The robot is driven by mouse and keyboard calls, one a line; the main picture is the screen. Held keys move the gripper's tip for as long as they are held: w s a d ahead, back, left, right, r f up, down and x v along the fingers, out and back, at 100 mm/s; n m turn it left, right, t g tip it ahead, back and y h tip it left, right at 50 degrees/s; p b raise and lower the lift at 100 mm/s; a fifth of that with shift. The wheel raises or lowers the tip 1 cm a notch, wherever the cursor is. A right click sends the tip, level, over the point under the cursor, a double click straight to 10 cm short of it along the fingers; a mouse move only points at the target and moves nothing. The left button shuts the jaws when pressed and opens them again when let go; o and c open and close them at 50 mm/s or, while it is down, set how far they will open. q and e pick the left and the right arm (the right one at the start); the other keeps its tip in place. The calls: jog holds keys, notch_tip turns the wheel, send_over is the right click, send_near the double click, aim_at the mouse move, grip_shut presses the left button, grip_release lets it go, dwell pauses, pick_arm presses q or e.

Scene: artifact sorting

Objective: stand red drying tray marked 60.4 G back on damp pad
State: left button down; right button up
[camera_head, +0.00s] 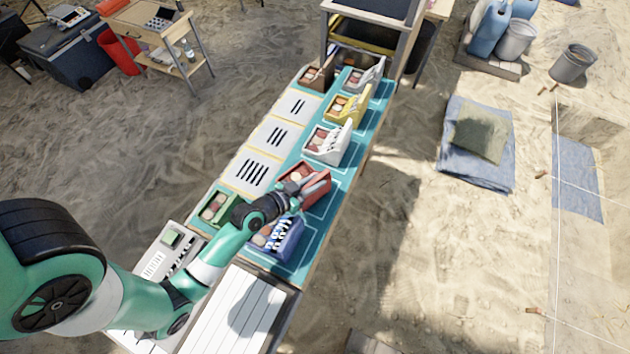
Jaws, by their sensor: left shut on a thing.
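The red drying tray (318,191) is toward the near end of the long table, with round pale and reddish pieces in it. My left gripper (291,191) is shut on the red tray at its near left side. The gripper hides part of it, and I cannot tell whether its base touches the surface below. The 60.4 G marking is not readable. A teal mat (342,187) with pale outlines runs along the table under the trays; I cannot tell which part is the damp pad. My right gripper is not in view.
A blue tray (286,240) stands close below the gripper, and a green tray (216,209) to its left. White (329,143), yellow (346,107) and grey (365,76) trays line the mat beyond. Striped white cards (253,170) lie left. A white slatted board (232,311) is nearest.

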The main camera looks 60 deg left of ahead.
pick_arm(q)
jog(key=shift+f+b, duration=0.5)
jog(key=shift+f, duration=0.05)
jog(key=c, duration=0.7)
grip_release()
jog(key=v, duration=1.1)
jog(key=shift+s+d+r, duration=0.1)
jog(key=shift+s+r, duration=0.15)
